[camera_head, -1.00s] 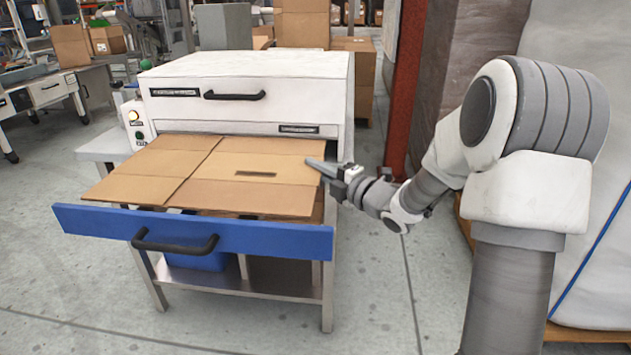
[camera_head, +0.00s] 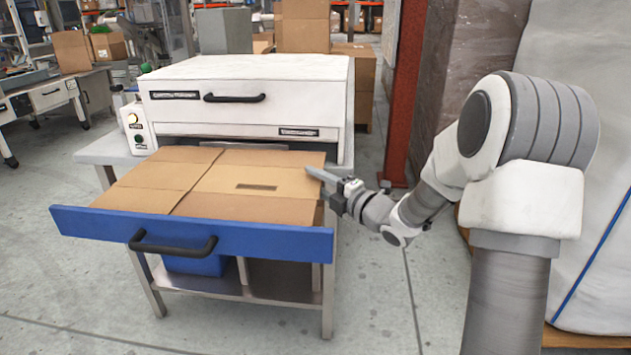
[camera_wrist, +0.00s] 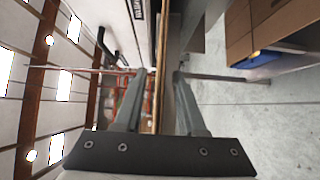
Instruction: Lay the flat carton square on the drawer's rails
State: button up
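The flat brown carton (camera_head: 196,185) lies over the open drawer (camera_head: 90,222), behind its blue front panel. Its front edge runs close along the panel and its sides look roughly in line with the drawer. A dark slot shows in its top. The rails under it are hidden. My gripper (camera_head: 314,172) is at the carton's right edge, near the back corner. In the wrist view, the fingers (camera_wrist: 160,74) stand apart with the carton's thin edge (camera_wrist: 157,95) between them. Contact with either finger is hard to tell.
The white machine housing (camera_head: 245,88) with a black handle stands right behind the carton. A control box (camera_head: 138,130) is at its left. A red-brown post (camera_head: 403,90) and a wrapped stack (camera_head: 465,90) stand to the right. Floor is clear in front.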

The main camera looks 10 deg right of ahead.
jog(key=shift+r, duration=0.15)
jog(key=p+v, duration=0.2)
jog(key=v, duration=1)
